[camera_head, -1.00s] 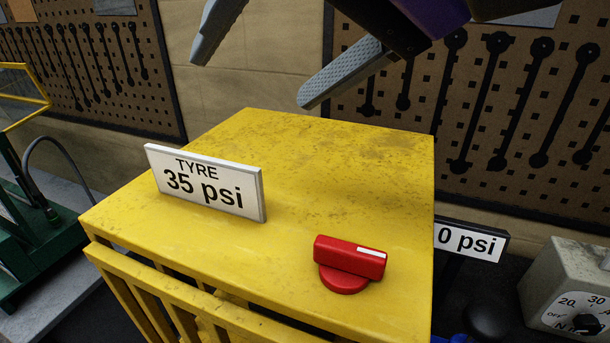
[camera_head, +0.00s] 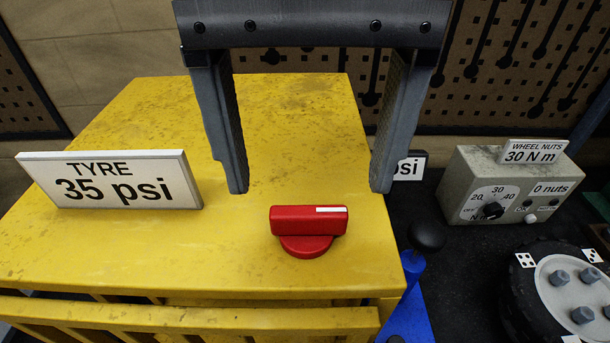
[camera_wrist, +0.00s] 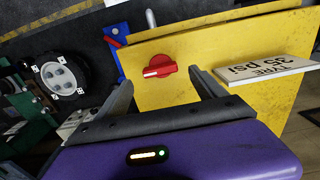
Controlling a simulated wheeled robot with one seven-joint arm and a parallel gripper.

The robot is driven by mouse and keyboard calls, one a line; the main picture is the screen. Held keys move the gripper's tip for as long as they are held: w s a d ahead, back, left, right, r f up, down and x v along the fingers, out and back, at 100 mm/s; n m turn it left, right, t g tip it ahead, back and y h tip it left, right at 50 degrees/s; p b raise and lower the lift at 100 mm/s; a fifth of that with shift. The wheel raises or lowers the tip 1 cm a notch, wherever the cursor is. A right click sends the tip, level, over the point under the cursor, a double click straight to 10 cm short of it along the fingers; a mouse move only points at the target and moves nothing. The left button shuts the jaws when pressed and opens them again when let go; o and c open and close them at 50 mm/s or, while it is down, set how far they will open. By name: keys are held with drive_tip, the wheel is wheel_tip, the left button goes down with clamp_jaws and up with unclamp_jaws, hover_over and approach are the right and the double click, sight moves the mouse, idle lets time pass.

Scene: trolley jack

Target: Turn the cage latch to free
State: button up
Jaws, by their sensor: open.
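The cage latch (camera_head: 308,228) is a red knob with a bar-shaped grip on a round base, on the yellow cage top (camera_head: 290,110) near its front right corner. The bar lies left to right in the head view, with a white mark at its right end. My gripper (camera_head: 308,190) is open, its two grey fingers pointing down, above and apart from the latch. The wrist view shows the latch (camera_wrist: 159,68) between and beyond the open fingers (camera_wrist: 160,82). Nothing is between the fingers, and the latch is fully visible.
A white "TYRE 35 psi" sign (camera_head: 112,180) stands on the cage top, left of the latch. Right of the cage are a blue part with a black knob (camera_head: 427,236), a grey "WHEEL NUTS 30 N m" box (camera_head: 470,190) and a wheel (camera_head: 570,290). The top around the latch is clear.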

sight(309, 210)
drive_tip(key=shift+f, duration=2.35)
drive_tip(key=c, duration=1.4)
drive_tip(key=shift+o, duration=0.2)
drive_tip(key=shift+p, duration=0.3)
